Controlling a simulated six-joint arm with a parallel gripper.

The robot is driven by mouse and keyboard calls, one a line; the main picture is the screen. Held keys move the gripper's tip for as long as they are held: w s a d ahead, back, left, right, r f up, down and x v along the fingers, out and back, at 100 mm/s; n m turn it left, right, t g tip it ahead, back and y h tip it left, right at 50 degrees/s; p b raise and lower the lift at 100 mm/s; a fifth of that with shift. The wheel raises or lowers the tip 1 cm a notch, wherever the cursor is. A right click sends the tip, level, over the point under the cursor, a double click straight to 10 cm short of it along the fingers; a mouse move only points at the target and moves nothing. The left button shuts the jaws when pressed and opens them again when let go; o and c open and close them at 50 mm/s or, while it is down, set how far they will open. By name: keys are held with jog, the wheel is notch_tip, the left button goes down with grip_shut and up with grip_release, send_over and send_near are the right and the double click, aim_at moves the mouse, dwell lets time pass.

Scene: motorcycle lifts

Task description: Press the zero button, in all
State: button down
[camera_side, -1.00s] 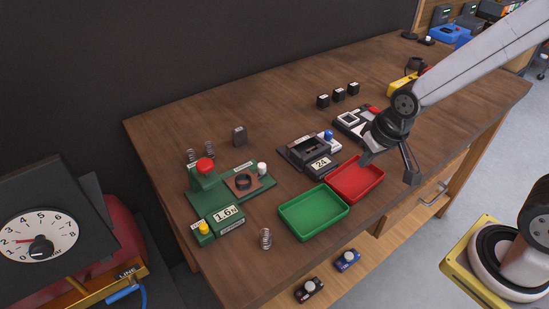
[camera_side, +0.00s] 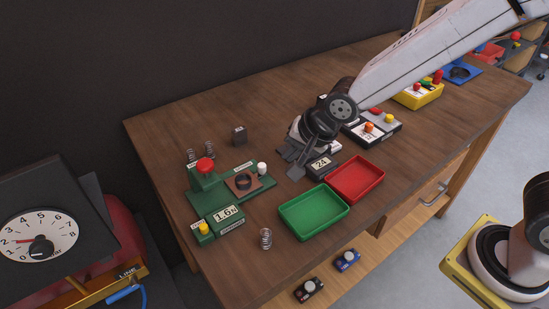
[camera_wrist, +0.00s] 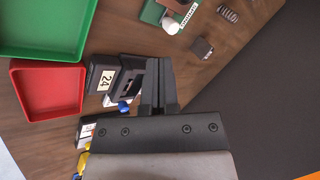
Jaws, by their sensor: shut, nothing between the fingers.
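A green spring-testing rig (camera_side: 230,195) stands at the left of the bench. It has a red button (camera_side: 205,165) on a post, a white knob (camera_side: 262,168), a "1.6N" display (camera_side: 229,214) and a yellow button (camera_side: 203,228) beside the display. I cannot read which button is marked zero. A black device (camera_side: 322,166) shows "24"; its blue button (camera_wrist: 124,107) shows in the wrist view, and my arm hides it in the side view. My gripper (camera_side: 296,165) is shut and empty, close to the black device, touching no button that I can see.
A green tray (camera_side: 314,213) and a red tray (camera_side: 357,178) lie at the front. Springs (camera_side: 265,239) and a dark block (camera_side: 239,135) stand around the rig. A device with coloured buttons (camera_side: 372,130) is behind my arm.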

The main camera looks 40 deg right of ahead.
jog(key=w+a+r+m+y, duration=0.2)
jog(key=a+m, duration=0.3)
jog(key=a, duration=0.6)
jog(key=r+m+t+y, duration=0.1)
jog(key=m+y, duration=0.1)
jog(key=m, duration=0.2)
send_over(204, 227)
jog(key=shift+d+r, duration=0.1)
jog(key=shift+d, duration=0.2)
jog(key=shift+f, duration=0.2)
jog(key=shift+f, duration=4.2)
jog(key=shift+f, duration=0.95)
jog(key=shift+r, duration=0.95)
